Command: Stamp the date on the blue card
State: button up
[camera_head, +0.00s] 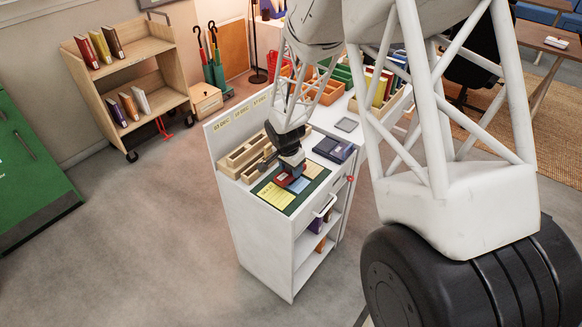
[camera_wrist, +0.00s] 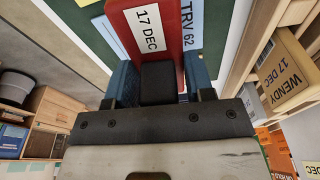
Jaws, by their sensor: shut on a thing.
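My gripper (camera_head: 291,166) is shut on a red stamp (camera_head: 284,180) over the green mat on the white desk. In the wrist view, the red stamp (camera_wrist: 178,30) sits between my gripper's blue fingers (camera_wrist: 158,76) and bears a white "17 DEC" label. The blue card (camera_head: 298,186) lies on the green mat (camera_head: 316,187), partly hidden by the stamp. I cannot tell whether the stamp touches the card.
A yellow card (camera_head: 276,195) and a paler card (camera_head: 313,170) flank the blue card. A wooden tray (camera_head: 238,162) stands behind the mat. A dark blue box (camera_head: 333,150) sits right of the mat.

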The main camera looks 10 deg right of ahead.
jog(key=shift+f, duration=0.5)
dwell(1.8)
jog(key=shift+r, duration=0.15)
jog(key=shift+r, duration=3.45)
